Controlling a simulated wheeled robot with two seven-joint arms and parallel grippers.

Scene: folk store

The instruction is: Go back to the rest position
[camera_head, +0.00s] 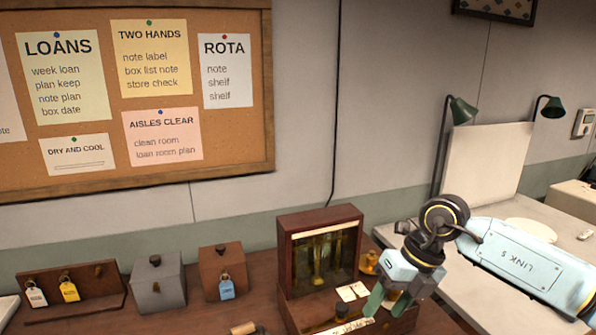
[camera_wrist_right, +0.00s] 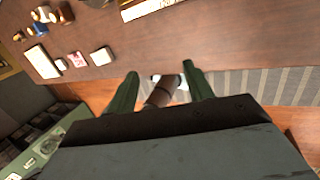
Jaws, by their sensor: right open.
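My right gripper (camera_head: 388,300) reaches in from the right in the head view, above the right part of the brown table, close to the front of a wooden cabinet (camera_head: 320,254). In the right wrist view its two green fingers (camera_wrist_right: 158,88) stand apart. Between and beyond them a brown cylindrical thing (camera_wrist_right: 160,93) shows, with a pale patch near it; it looks apart from the fingers, but I cannot tell its distance. My left gripper is not in the head view.
The brown table (camera_head: 195,320) bears a grey box (camera_head: 158,284), a brown box (camera_head: 222,270) with a blue tag and a key rack (camera_head: 72,288). A pale table (camera_head: 470,262) with green lamps (camera_head: 462,110) is at right. A cork board (camera_head: 225,140) hangs on the wall.

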